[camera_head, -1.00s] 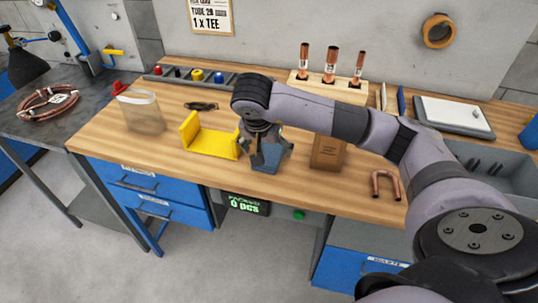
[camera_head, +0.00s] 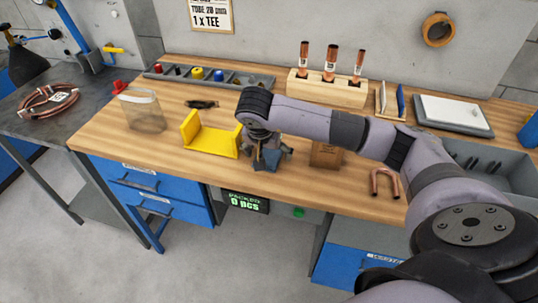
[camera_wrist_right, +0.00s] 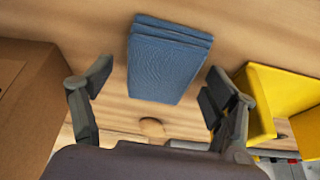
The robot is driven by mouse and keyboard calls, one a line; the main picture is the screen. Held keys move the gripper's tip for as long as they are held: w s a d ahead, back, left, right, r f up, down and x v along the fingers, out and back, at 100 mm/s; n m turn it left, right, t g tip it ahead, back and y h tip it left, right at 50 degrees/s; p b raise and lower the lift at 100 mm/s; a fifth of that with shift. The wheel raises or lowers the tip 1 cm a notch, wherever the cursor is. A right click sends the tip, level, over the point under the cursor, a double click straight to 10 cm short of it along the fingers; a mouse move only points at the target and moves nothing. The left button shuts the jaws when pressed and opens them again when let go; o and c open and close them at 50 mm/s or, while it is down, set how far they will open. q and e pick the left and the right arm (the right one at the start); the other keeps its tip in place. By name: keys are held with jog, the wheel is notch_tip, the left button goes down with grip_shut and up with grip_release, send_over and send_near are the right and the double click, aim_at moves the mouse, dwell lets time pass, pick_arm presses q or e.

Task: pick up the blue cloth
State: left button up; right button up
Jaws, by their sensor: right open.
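The blue cloth (camera_wrist_right: 168,62) is a folded, layered stack lying on the wooden bench. In the wrist view it sits between and partly beyond the two fingers of my right gripper (camera_wrist_right: 157,80), with bench wood showing on both sides. The right gripper is open, and its fingers do not appear to touch the cloth. In the head view my right gripper (camera_head: 266,150) points down over the front of the bench and hides most of the cloth. My left gripper is not in view.
A yellow holder (camera_head: 213,147) stands left of the gripper, and a brown box (camera_head: 326,155) stands close on its right. A copper U-bend (camera_head: 385,184) lies further right. A clear bag (camera_head: 143,112) and a wooden tube rack (camera_head: 327,91) are further off.

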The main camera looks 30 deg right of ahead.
jog(key=shift+f, duration=0.1)
jog(key=shift+c, duration=0.5)
jog(key=shift+s+f, duration=0.15)
jog(key=c, duration=1.1)
jog(key=shift+r+p, duration=0.35)
jog(key=shift+p, duration=0.05)
jog(key=r+b, duration=0.1)
jog(key=r, duration=0.8)
jog(key=shift+w+b, duration=0.2)
jog(key=shift+b, duration=0.2)
notch_tip(320, 180, up, 11)
jog(key=p, duration=0.2)
send_over(269, 153)
